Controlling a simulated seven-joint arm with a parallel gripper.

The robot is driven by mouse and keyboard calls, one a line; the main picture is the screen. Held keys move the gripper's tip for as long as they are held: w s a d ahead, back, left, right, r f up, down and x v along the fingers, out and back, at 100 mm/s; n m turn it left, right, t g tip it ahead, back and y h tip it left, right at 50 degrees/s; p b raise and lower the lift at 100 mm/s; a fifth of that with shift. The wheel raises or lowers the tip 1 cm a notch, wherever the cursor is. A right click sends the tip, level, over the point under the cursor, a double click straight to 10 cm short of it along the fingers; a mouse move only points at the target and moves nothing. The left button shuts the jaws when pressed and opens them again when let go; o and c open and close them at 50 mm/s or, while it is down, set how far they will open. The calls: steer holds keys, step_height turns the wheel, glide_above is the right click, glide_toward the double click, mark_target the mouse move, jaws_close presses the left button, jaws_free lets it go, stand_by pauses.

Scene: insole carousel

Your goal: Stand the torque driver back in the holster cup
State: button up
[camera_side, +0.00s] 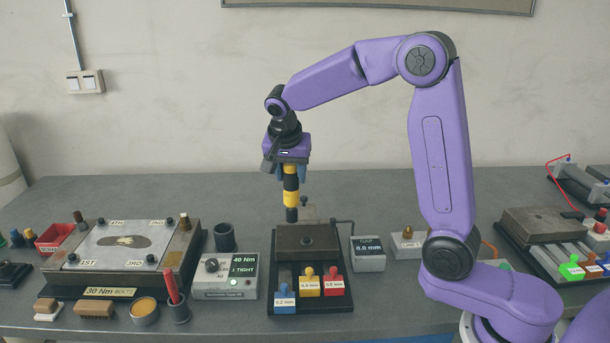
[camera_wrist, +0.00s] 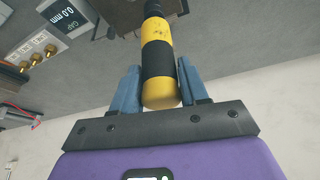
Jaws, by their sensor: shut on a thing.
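The torque driver (camera_side: 291,190) has a black and yellow banded body and hangs upright, its dark lower end pointing down. My gripper (camera_side: 290,173) is shut on its upper part. In the wrist view the driver (camera_wrist: 157,58) runs between the two blue fingers of my gripper (camera_wrist: 157,88), its yellow end towards the palm. The driver's lower end is above or behind the dark block fixture (camera_side: 305,240); I cannot tell which from the side view. The holster cup appears to be the dark, empty cup (camera_side: 224,238) on the bench, left of and below the driver.
A torque display box (camera_side: 226,282) stands in front of the cup. A bolted plate fixture (camera_side: 125,242) is on the left. A small cup (camera_side: 178,310) holds a red marker. A gap display box (camera_side: 368,254) stands to the right. The bench behind the cup is clear.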

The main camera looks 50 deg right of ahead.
steer(key=w+a+n+t+y, duration=0.1)
steer(key=w+a+n, duration=0.4)
steer(key=w, duration=0.3)
steer(key=w+a+n+t+y, duration=0.1)
steer(key=w+a+n+y, duration=0.1)
steer(key=w+a+n, duration=0.3)
steer(key=shift+w, duration=1.45)
steer(key=shift+f, duration=2.4)
step_height(320, 180, down, 6)
steer(key=shift+f, duration=0.2)
